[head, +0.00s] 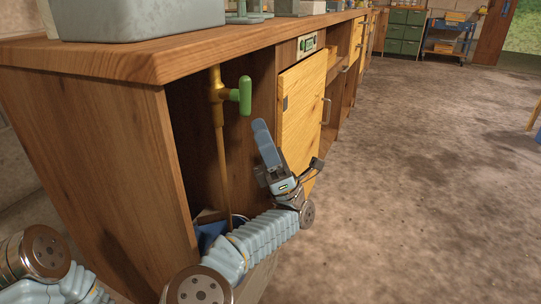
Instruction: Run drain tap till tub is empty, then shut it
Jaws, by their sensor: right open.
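The drain tap (216,95) is a brass fitting under the bench top, with a green handle (244,96) sticking out to the right. A thin brown pipe (225,170) runs down from it into the open bay. A grey tub (140,18) stands on the bench above; its inside is out of frame, so its water level cannot be seen. My right gripper (263,130) is open and empty, pointing up, below and slightly right of the handle and apart from it. Its far finger is mostly hidden. My left gripper is not in view.
The wooden bench (120,62) overhangs the bay. A side panel (100,170) bounds it at left and a light wooden door (302,110) at right. Something blue (212,236) lies low in the bay, partly hidden by my right arm. The floor at right is clear.

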